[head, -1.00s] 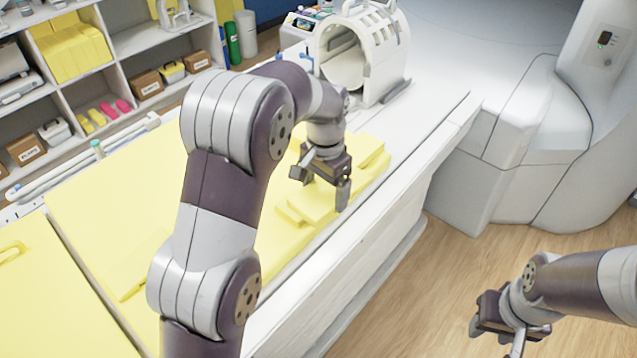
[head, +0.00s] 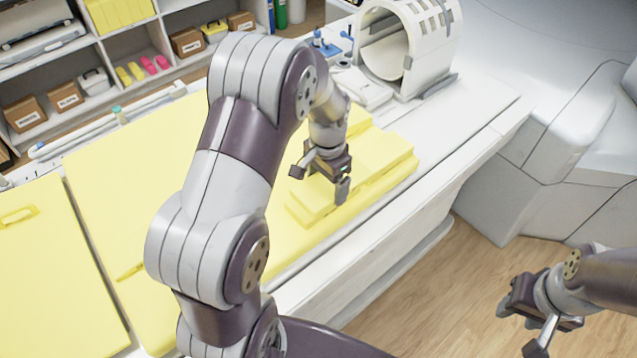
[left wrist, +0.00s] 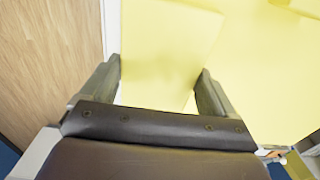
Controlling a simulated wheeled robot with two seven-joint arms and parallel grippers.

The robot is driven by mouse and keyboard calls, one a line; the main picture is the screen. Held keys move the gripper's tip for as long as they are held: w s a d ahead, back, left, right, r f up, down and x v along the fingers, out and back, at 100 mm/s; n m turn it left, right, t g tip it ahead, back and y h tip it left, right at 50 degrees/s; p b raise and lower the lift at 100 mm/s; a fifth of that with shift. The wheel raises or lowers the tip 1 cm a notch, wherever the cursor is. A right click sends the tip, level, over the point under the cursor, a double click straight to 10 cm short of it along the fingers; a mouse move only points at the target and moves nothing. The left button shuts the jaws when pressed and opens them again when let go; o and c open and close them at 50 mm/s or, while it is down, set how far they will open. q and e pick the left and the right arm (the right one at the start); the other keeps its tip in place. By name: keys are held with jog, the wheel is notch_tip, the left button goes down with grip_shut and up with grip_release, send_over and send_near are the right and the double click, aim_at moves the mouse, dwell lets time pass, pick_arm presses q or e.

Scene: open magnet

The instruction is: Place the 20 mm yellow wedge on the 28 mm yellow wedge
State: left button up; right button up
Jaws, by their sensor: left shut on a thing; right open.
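My left gripper (head: 322,180) is shut on a flat yellow wedge (left wrist: 165,45), which runs out between its two fingers in the left wrist view. In the head view the gripper is over low, overlapping yellow pieces near the couch's right edge. One yellow piece (head: 308,205) shows below the fingers and a thicker yellow piece (head: 385,158) lies to the right. The fingers and arm hide part of them. I cannot tell the 20 mm and 28 mm wedges apart by size, nor whether the held wedge touches the other. My right gripper (head: 535,315) is open and empty above the floor.
A yellow mattress pad (head: 110,170) covers the couch, with another yellow panel (head: 50,265) at left. A white coil (head: 405,50) stands at the couch's far end. Shelves (head: 90,100) stand behind at left. Wooden floor (head: 450,290) is free at right.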

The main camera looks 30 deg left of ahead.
aim_at(318, 175)
pick_arm(q)
jog(key=w+a+f, duration=0.1)
jog(key=a+f, duration=0.1)
jog(key=shift+w+a+f, duration=0.1)
jog(key=shift+w+a, duration=0.3)
jog(key=f, duration=0.1)
jog(key=f+p, duration=0.1)
jog(key=f, duration=0.1)
jog(key=shift+s+f, duration=0.2)
jog(key=shift+s, duration=0.05)
jog(key=shift+f, duration=0.25)
jog(key=shift+w+f, duration=0.15)
jog(key=shift+f, duration=0.1)
jog(key=o, duration=0.7)
jog(key=shift+o, duration=0.2)
jog(key=shift+r, duration=0.1)
pick_arm(e)
jog(key=shift+w+r, duration=0.4)
jog(key=shift+r, duration=0.4)
